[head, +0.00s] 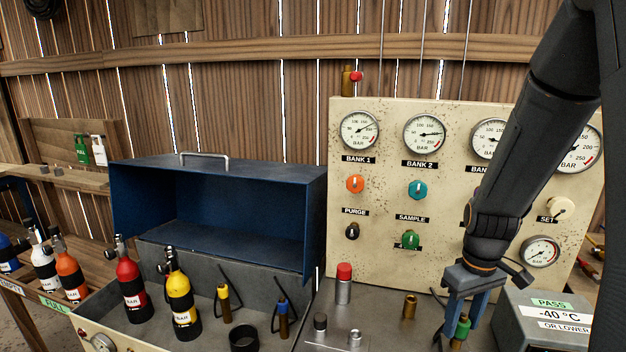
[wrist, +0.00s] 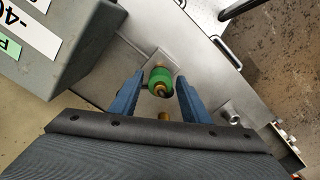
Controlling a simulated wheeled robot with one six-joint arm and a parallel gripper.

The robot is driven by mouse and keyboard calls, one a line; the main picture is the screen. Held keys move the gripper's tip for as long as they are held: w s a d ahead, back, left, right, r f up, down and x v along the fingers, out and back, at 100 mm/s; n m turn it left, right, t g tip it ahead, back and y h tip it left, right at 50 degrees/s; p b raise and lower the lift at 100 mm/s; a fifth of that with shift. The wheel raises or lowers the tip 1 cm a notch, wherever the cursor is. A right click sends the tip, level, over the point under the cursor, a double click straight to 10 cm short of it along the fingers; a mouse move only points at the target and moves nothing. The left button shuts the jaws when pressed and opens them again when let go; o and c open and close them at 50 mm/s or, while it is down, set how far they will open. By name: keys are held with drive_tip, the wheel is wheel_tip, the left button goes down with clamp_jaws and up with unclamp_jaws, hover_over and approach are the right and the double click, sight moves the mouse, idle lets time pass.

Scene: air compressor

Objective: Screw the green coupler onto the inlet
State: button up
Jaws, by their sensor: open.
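The green coupler (head: 462,328) has a brass core and stands upright above the metal bench top at the lower right of the head view. It also shows in the wrist view as a green ring (wrist: 160,76). My gripper (head: 463,316) points down over it, with one blue finger on each side. The fingers look apart from the coupler in the wrist view. A small brass fitting (wrist: 165,116) shows close to it, partly hidden by my gripper body. I cannot tell which fitting is the inlet.
The grey box with the PASS and -40 °C labels (head: 540,312) stands close to the right of my gripper. The gauge panel (head: 385,270) rises behind. A brass fitting (head: 409,306) and a red-capped cylinder (head: 344,290) stand on the bench to the left.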

drive_tip(key=shift+c, duration=0.4)
drive_tip(key=c, duration=1)
drive_tip(key=shift+s+f, duration=0.1)
